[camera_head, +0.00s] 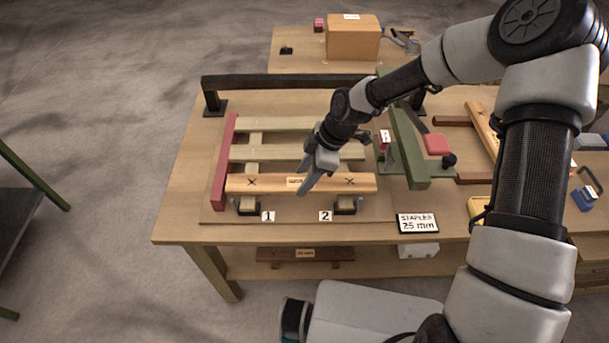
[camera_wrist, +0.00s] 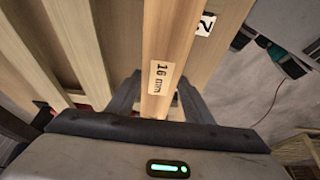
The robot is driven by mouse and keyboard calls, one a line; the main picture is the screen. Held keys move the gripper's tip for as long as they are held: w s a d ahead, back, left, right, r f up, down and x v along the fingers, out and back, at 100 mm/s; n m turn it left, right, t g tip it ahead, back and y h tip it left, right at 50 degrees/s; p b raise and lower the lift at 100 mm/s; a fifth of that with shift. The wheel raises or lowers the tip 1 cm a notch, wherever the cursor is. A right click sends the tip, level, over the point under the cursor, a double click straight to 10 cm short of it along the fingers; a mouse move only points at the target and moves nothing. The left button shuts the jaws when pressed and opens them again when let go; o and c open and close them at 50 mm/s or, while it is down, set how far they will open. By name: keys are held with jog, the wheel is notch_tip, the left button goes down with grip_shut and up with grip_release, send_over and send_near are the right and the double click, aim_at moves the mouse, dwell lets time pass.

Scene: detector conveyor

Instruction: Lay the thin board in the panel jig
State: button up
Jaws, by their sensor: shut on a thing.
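In the wrist view the board (camera_wrist: 172,40) has a label reading 16 mm. My gripper (camera_head: 307,184) is shut on it near the middle, a finger on each side in the wrist view (camera_wrist: 158,103). The board lies along the front of the panel jig (camera_head: 215,215), level across the two runners, its left end close to the red fence (camera_head: 224,165). I cannot tell whether it rests on the runners. My wrist hides part of the jig.
Two pale slats (camera_head: 260,153) lie across the runners behind the board. Clamps marked 1 (camera_head: 247,207) and 2 (camera_head: 345,206) stand in front. A dark bar (camera_head: 300,81) spans the back and a green beam (camera_head: 409,150) stands right. A dark board (camera_head: 285,254) lies on the lower shelf.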

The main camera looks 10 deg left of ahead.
jog(key=shift+f+b, duration=0.6)
jog(key=shift+f, duration=0.2)
jog(key=o, duration=1.2)
jog(key=shift+r, duration=0.1)
jog(key=p+v, duration=0.1)
jog(key=v, duration=1.6)
jog(key=shift+r, duration=0.1)
